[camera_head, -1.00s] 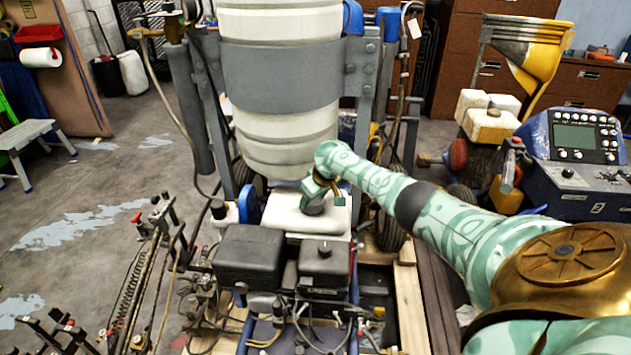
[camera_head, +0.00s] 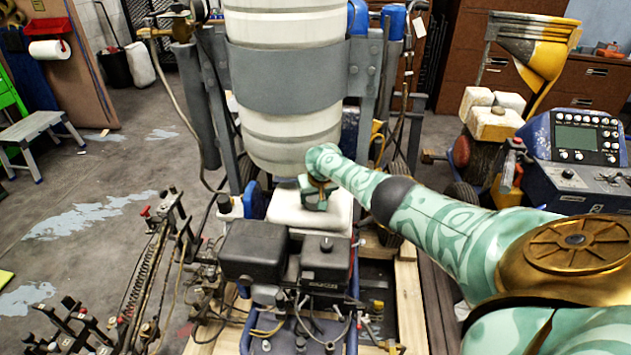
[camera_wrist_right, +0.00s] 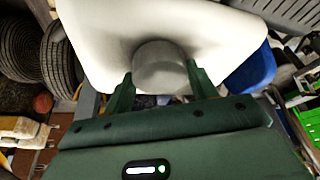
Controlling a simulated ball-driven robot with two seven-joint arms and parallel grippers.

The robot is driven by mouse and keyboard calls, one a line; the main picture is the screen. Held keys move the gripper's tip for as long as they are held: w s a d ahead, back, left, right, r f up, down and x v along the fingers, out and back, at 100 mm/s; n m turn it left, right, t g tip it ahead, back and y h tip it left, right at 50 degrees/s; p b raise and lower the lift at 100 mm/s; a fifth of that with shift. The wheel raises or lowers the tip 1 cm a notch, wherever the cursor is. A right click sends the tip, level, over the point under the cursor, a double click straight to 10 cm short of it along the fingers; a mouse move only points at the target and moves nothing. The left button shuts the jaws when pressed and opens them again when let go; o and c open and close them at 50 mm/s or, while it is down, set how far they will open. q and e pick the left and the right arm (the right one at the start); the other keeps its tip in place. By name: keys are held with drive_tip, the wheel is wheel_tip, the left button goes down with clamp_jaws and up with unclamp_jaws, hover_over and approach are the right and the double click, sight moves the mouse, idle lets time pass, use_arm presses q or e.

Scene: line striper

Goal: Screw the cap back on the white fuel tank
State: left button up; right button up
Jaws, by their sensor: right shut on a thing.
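The white fuel tank (camera_head: 285,207) sits on the machine behind the black engine, below the big white barrel. In the right wrist view the tank (camera_wrist_right: 95,35) fills the top of the picture. A round grey cap (camera_wrist_right: 160,68) is between the fingers of my right gripper (camera_wrist_right: 160,85), which is shut on it. The cap is over the tank's top; whether it sits on the neck cannot be told. In the head view my right gripper (camera_head: 316,198) is over the tank and hides the cap. My left gripper is not in view.
The black engine (camera_head: 252,252) stands in front of the tank. The large white barrel (camera_head: 285,130) in its grey frame rises close behind my gripper. A blue control console (camera_head: 575,160) is at the right. Open floor (camera_head: 110,185) lies to the left.

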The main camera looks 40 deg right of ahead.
drive_tip(key=shift+w+d+r+m+h, duration=0.1)
drive_tip(key=shift+d+r+m+h, duration=0.25)
drive_tip(key=shift+m, duration=0.55)
drive_tip(key=shift+c, duration=0.4)
drive_tip(key=shift+f+m+g, duration=0.1)
drive_tip(key=shift+m+g, duration=0.2)
drive_tip(key=shift+m, duration=0.3)
drive_tip(key=o, duration=0.8)
drive_tip(key=shift+h, duration=0.25)
drive_tip(key=o, duration=0.4)
drive_tip(key=shift+d, duration=0.15)
drive_tip(key=shift+s+f, duration=0.15)
drive_tip(key=shift+s, duration=0.05)
drive_tip(key=o, duration=0.3)
drive_tip(key=shift+a, duration=0.2)
drive_tip(key=shift+o, duration=0.2)
drive_tip(key=shift+f, duration=0.1)
